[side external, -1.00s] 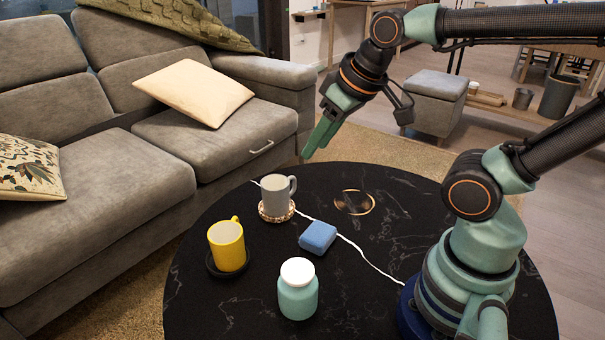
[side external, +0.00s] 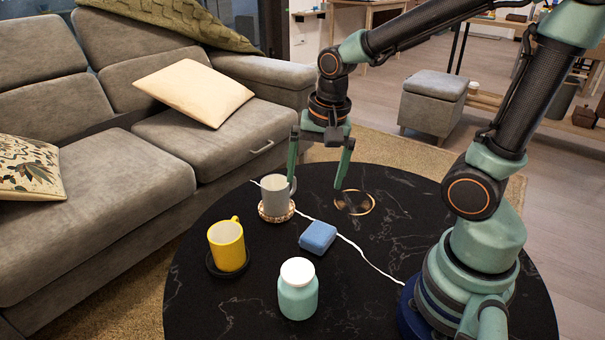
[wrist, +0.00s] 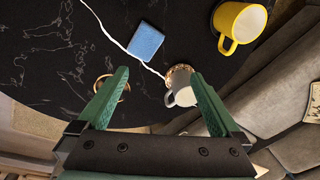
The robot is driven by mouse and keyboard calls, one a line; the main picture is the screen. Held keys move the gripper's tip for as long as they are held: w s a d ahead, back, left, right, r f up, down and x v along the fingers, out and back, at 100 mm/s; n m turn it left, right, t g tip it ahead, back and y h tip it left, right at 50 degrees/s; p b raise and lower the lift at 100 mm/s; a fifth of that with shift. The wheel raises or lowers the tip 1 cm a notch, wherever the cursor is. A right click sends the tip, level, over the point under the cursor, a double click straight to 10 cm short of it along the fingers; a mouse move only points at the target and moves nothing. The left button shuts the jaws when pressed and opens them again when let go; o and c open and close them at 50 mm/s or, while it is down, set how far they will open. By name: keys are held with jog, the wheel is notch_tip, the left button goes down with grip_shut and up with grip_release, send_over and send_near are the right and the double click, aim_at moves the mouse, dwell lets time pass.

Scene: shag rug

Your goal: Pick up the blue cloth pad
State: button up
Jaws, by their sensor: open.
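The blue cloth pad (side external: 318,237) lies on the black round table, right of the middle of the mugs and behind the jar. It also shows in the wrist view (wrist: 146,41), ahead of the fingers and near the white cord. My gripper (side external: 317,184) is open and empty, pointing down above the far part of the table, beyond the pad. In the wrist view its two green fingers (wrist: 158,78) are spread wide, and the pad lies past their tips, not between them.
A grey mug (side external: 275,194) on a beaded coaster stands close to my left finger. A yellow mug (side external: 227,247) on a dark coaster and a teal jar (side external: 298,297) with a white lid stand nearer. A white cord (side external: 365,261) runs beside the pad.

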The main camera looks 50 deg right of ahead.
aim_at(316, 235)
jog(key=shift+d+f+m+g, duration=0.1)
jog(key=shift+f+m+g, duration=0.2)
jog(key=shift+f+m, duration=1.6)
jog(key=shift+d+f+m+g, duration=0.1)
jog(key=shift+f+g, duration=0.2)
jog(key=shift+f, duration=3.45)
jog(key=shift+d+f+m+g, duration=0.1)
jog(key=shift+f+m+g, duration=0.2)
jog(key=shift+f+m, duration=1.6)
jog(key=shift+f+n, duration=0.9)
jog(key=c, duration=1.3)
jog(key=shift+r, duration=0.15)
notch_tip(316, 235, up, 20)
